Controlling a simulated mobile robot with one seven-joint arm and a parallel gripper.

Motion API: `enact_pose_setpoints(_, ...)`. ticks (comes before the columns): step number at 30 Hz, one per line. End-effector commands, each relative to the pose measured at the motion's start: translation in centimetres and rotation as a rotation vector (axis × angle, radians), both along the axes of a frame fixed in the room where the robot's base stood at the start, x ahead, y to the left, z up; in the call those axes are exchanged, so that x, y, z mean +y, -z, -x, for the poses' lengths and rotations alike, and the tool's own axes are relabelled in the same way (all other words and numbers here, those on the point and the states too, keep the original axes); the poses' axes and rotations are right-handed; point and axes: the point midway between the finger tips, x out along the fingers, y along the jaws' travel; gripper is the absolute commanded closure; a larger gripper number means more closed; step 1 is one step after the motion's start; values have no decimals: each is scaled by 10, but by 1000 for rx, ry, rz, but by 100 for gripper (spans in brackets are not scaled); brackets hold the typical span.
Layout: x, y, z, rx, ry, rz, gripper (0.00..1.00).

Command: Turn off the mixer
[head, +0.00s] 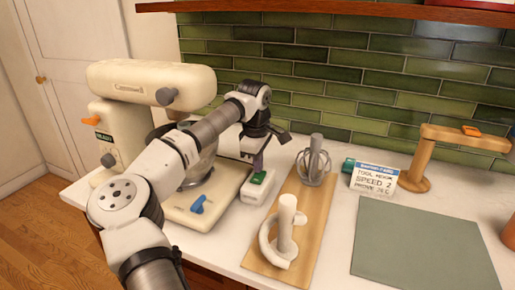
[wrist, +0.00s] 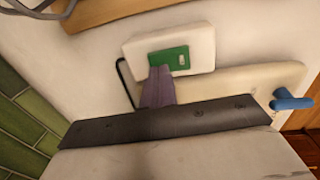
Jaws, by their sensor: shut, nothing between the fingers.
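The cream stand mixer (head: 155,80) stands at the left of the counter, with a grey knob on its head, an orange lever and a small green label reading READY. A blue lever (head: 202,204) sits on its base; it also shows in the wrist view (wrist: 290,102). Beside the base is a small white box (head: 253,194) with a green switch (head: 259,177). In the wrist view the green switch (wrist: 172,59) has a small pale mark on its right part. My gripper (head: 257,163) is shut and empty, its tips (wrist: 160,72) at the switch's edge; contact is unclear.
A wooden board (head: 312,225) to the right holds a whisk (head: 314,162) and a white hook tool (head: 285,230). Behind stand a sign card (head: 374,180) and a wooden stand (head: 425,155). A grey-green mat (head: 422,250) lies bare. A shelf (head: 330,8) runs above.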

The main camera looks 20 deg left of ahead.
Motion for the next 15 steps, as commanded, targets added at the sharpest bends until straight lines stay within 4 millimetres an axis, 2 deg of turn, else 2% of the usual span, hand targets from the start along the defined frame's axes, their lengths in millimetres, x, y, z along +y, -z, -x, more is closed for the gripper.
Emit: enact_pose_setpoints(15, 0, 12, -3, 2, 0, 0, 100)
